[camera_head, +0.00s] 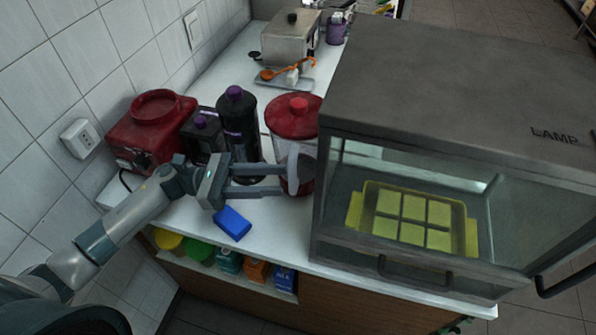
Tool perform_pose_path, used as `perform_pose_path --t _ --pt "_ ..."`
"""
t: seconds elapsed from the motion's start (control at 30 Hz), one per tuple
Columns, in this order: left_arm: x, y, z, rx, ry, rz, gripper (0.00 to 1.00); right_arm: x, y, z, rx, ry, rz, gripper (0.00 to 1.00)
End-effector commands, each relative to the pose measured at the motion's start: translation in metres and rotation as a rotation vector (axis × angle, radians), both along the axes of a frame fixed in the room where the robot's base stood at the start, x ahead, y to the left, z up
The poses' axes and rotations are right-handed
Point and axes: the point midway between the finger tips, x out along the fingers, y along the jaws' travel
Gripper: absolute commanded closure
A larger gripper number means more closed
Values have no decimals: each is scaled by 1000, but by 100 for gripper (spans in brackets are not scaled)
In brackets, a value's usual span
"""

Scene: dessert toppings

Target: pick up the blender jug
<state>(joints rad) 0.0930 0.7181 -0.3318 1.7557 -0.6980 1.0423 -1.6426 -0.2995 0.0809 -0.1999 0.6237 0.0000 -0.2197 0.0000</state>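The blender jug (286,147), a pale container with a red lid (295,117), stands upright on the white counter, left of the glass-fronted case. A curved grey handle-like part (293,168) shows at its front. My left gripper (284,181) reaches in from the left, low in front of the jug. Its two fingers are apart, with the tips at the grey part. The fingers hide some of the jug's lower part, and I cannot tell whether they touch it. My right gripper is not in view.
A red blender base (150,133) and dark bottles with purple caps (235,130) stand behind my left arm. A blue block (232,222) lies below the gripper. The large case (450,90) closely borders the jug's right. A metal appliance (290,40) stands at the back.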

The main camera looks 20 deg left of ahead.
Motion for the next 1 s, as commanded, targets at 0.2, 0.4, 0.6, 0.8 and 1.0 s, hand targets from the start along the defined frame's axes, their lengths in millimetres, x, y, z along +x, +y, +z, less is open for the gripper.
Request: perform_pose_path --t 0.2,0.4,0.6,0.8,1.0 --pt "2 -5 4 -1 0 0 64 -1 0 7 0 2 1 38" --pt "6 -21 9 -1 1 0 64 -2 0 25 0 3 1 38" --pt "11 -41 11 -2 2 0 64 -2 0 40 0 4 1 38" --pt "12 -50 9 1 0 0 64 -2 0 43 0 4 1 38" --pt "12 -50 8 1 0 0 64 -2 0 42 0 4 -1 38"
